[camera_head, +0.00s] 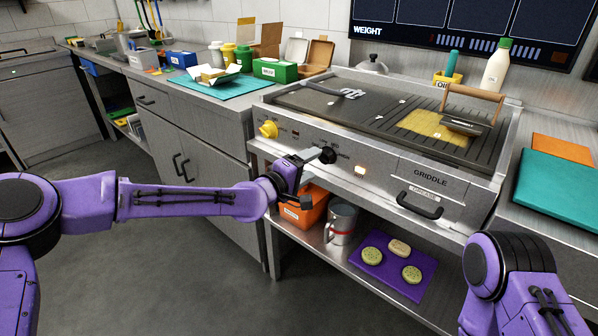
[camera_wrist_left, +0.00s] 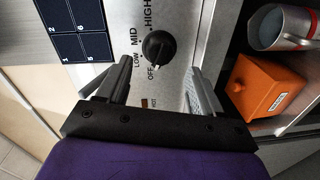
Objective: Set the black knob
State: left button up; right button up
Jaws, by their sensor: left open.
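The black knob (camera_head: 327,155) is on the griddle's front panel, right of a yellow knob (camera_head: 268,129). In the left wrist view the black knob (camera_wrist_left: 158,46) is ringed by the labels OFF, LOW, MID and HIGH. A small pale mark shows at its lower edge, near OFF. My left gripper (camera_head: 306,178) is in front of the panel. In the left wrist view its open, empty fingers (camera_wrist_left: 159,80) stand to either side, just short of the knob, with a gap between. My right gripper is out of view; only part of that arm shows.
The griddle (camera_head: 430,176) has a front handle (camera_head: 420,206) and a lit indicator (camera_head: 360,170). On the shelf below are an orange box (camera_head: 303,213), a metal jug (camera_head: 341,224) and a purple board (camera_head: 385,277) with patties. A wooden-handled press (camera_head: 464,123) rests on top.

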pick_arm(q)
jog(key=v, duration=0.6)
jog(key=s+a+f+g+y+p, duration=0.1)
jog(key=s+a+f+y, duration=0.1)
jog(key=s+f, duration=0.45)
jog(key=s+a+f+n+g+y+p, duration=0.1)
jog(key=s+a+f+g+y, duration=0.15)
jog(key=f, duration=0.65)
jog(key=s+a+f+g+y+p, duration=0.1)
jog(key=s+a+f+y+p, duration=0.15)
jog(key=s+f, duration=0.45)
jog(key=s+a+f+m+g+y+p, duration=0.1)
jog(key=s+a+f+g+y+p, duration=0.1)
jog(key=s+a, duration=0.6)
jog(key=s+a+f+m+g+y+p, duration=0.2)
jog(key=s+a, duration=0.7)
jog(key=s, duration=0.7)
notch_tip(320, 180, down, 3)
jog(key=g+y+p, duration=0.1)
jog(key=g+y, duration=0.1)
jog(key=shift+s+y, duration=0.3)
jog(key=shift+s, duration=0.1)
